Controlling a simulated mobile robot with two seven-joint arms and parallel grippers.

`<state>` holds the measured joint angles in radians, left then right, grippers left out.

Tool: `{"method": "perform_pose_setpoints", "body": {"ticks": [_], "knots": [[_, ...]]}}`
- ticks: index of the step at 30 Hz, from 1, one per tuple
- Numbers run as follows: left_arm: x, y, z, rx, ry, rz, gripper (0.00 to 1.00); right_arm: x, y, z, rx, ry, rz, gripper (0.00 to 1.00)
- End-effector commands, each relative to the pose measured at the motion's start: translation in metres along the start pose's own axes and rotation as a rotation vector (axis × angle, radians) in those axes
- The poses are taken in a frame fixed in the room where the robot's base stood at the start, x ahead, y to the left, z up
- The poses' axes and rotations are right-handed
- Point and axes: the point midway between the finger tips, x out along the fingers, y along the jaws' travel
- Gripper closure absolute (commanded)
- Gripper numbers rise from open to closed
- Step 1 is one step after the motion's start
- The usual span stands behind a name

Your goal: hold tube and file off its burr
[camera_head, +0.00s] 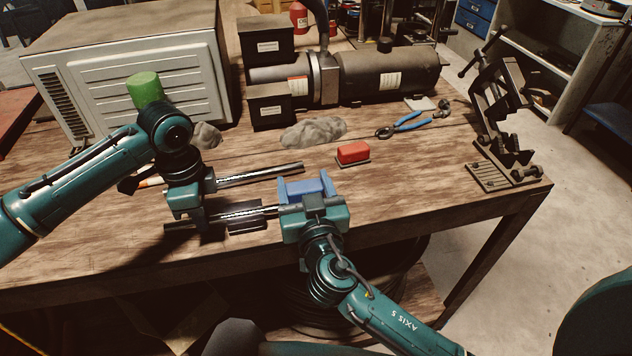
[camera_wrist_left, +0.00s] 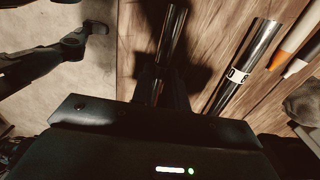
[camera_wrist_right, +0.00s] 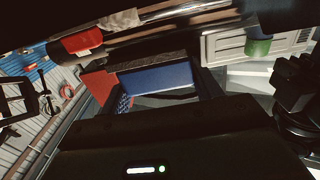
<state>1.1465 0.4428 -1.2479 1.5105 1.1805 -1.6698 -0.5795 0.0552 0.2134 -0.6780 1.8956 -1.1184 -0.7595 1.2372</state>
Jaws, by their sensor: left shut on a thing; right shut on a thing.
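A dark metal tube (camera_head: 236,213) lies level near the front of the bench. My left gripper (camera_head: 188,215) is shut around it from above, and it also shows in the left wrist view (camera_wrist_left: 172,38). My right gripper (camera_head: 308,198) is shut on a blue block (camera_head: 307,187), which looks like the file and fills the right wrist view's middle (camera_wrist_right: 155,80). The tube's right end meets the left side of my right gripper in the head view. I cannot tell whether the block touches the tube, as the gripper hides that spot.
A second tube (camera_head: 262,174) lies just behind. Grey rags (camera_head: 314,132), a large dark cylinder machine (camera_head: 390,75) and a black clamp stand (camera_head: 500,115) stand further back. The bench's front right is clear.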

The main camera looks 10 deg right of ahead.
Motion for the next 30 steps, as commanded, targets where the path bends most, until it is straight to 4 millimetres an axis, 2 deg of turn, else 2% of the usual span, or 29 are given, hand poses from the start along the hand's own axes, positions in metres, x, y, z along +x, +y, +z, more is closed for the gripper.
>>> {"method": "perform_pose_setpoints", "body": {"ticks": [8, 10, 12, 30], "knots": [[0.000, 0.000, -0.001, 0.001, 0.001, 0.000, 1.00, 0.000, -0.026, 0.000, 0.002, -0.002, -0.001, 0.64], [0.000, 0.000, -0.001, 0.001, 0.001, 0.000, 1.00, 0.000, -0.025, -0.004, 0.002, 0.000, 0.001, 0.64], [0.000, 0.000, 0.000, 0.001, 0.001, 0.000, 1.00, -0.001, -0.026, -0.023, 0.005, 0.004, -0.004, 0.64], [0.000, 0.000, 0.000, 0.000, 0.000, 0.000, 1.00, 0.000, -0.025, -0.075, 0.002, 0.003, -0.001, 0.64]]}}
